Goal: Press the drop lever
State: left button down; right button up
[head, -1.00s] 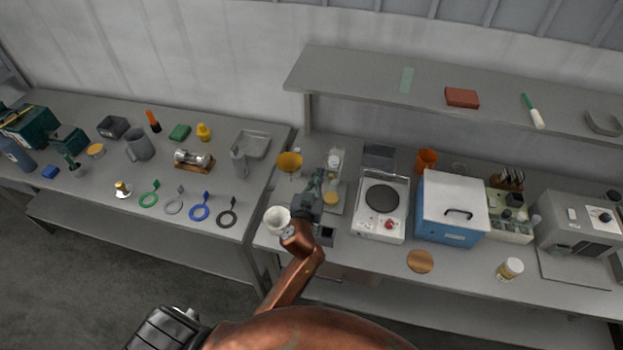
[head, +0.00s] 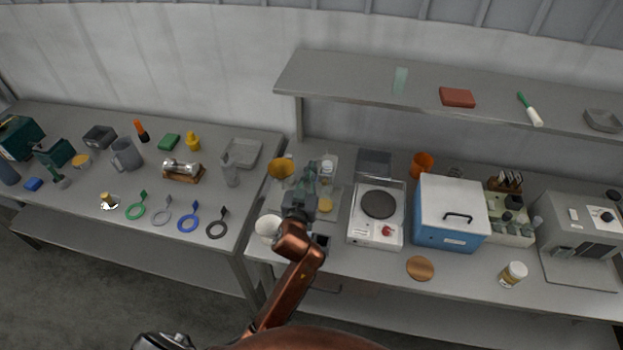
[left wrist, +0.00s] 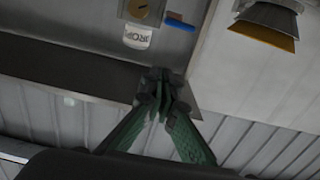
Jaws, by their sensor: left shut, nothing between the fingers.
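My left gripper (head: 308,172) is over the middle bench, with its fingers together and nothing between them. In the left wrist view its green fingers (left wrist: 158,85) meet at dark tips. A small blue bar (left wrist: 179,22) shows above the fingertips there, apart from them in the picture. I cannot tell for sure that it is the drop lever. Next to it is a white piece lettered like "DROPS" (left wrist: 137,37), below a brass disc (left wrist: 145,10) on a grey plate. In the head view my gripper and arm hide part of this spot. My right gripper is not in view.
An amber funnel (head: 281,168) stands left of my gripper, and a white cup (head: 268,227) is nearer. A glass vessel (head: 328,168) is close on the right. A hotplate (head: 377,215) and a blue box (head: 450,212) stand farther right. A shelf (head: 350,80) overhangs behind.

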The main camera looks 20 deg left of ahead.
pick_arm(q)
notch_tip(320, 180, up, 4)
jog(key=shift+f, duration=0.25)
jog(key=shift+f, duration=0.1)
dwell(1.7)
